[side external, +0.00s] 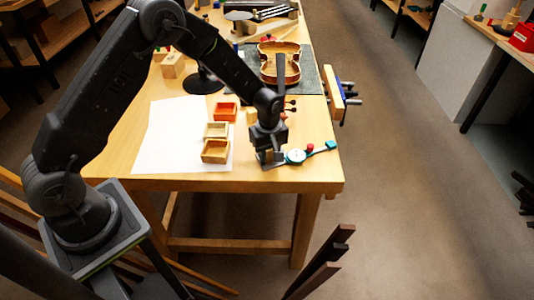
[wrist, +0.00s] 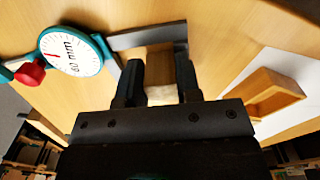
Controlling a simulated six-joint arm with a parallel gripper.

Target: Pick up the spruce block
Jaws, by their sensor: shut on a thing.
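My gripper (side external: 268,155) is low over the near right part of the bench, right of the small trays. In the wrist view, my gripper (wrist: 160,82) has its two dark fingers on either side of a small wooden block, the spruce block (wrist: 160,68), and is shut on it. The block has a brown side and a paler end facing the camera. In the side view the fingers mostly hide it. I cannot tell whether it touches the bench top.
A dial caliper (side external: 295,156) lies right beside my gripper; its grey jaw (wrist: 150,36) is close to the block. Small wooden trays (side external: 215,151) stand left on white paper (side external: 165,135). A violin body (side external: 268,72) lies farther back, with a vise (side external: 338,98) at the right edge.

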